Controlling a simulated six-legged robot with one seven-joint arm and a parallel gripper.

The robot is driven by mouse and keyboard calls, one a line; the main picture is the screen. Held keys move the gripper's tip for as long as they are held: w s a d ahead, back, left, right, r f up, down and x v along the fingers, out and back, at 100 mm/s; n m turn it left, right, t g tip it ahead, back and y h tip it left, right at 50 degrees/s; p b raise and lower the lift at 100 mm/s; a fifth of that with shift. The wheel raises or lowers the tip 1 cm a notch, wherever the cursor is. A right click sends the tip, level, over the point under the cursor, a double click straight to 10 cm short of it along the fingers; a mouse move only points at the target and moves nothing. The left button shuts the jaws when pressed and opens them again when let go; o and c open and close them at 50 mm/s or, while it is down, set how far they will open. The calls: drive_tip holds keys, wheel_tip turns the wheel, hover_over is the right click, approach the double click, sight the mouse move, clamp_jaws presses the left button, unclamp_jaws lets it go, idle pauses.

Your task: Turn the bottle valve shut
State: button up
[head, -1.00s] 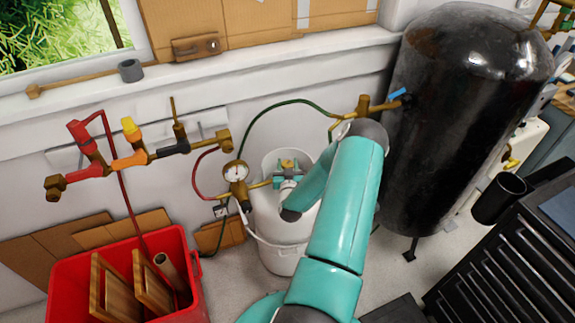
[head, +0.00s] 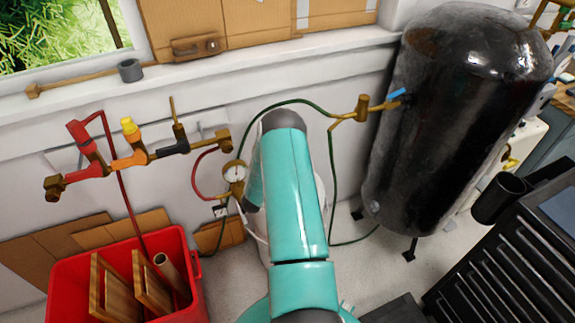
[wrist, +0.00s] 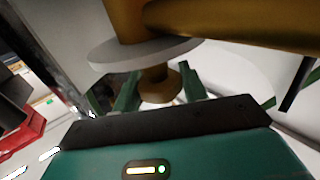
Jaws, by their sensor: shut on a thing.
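The white gas bottle (head: 321,200) stands on the floor by the wall, mostly hidden behind my arm in the head view. The arm also hides its valve and my gripper there. In the wrist view, my gripper (wrist: 160,88) has its two green fingers on either side of a brass knob (wrist: 157,91), which appears to be the bottle valve, and is shut on it. A pale disc (wrist: 130,53) and a thick brass body (wrist: 122,22) are just above the knob. The round pressure gauge (head: 234,173) is left of my arm.
A brass manifold with coloured valves (head: 133,158) is on the wall at left. A red bin (head: 75,285) holds wooden pieces at lower left. A large black tank (head: 445,120) and a dark drawer cabinet (head: 500,265) stand at right. Green hose (head: 331,215) loops beside the bottle.

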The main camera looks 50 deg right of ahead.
idle(0.4)
drive_tip(key=o, duration=1)
drive_tip(key=shift+r, duration=0.15)
drive_tip(key=shift+r, duration=0.35)
wheel_tip(320, 180, up, 2)
drive_tip(key=shift+w+r, duration=0.1)
drive_tip(key=shift+r, duration=0.15)
drive_tip(key=s+a+r, duration=0.9)
drive_tip(key=a, duration=0.1)
drive_tip(key=shift+s+a+r, duration=0.2)
drive_tip(key=shift+a+r, duration=0.1)
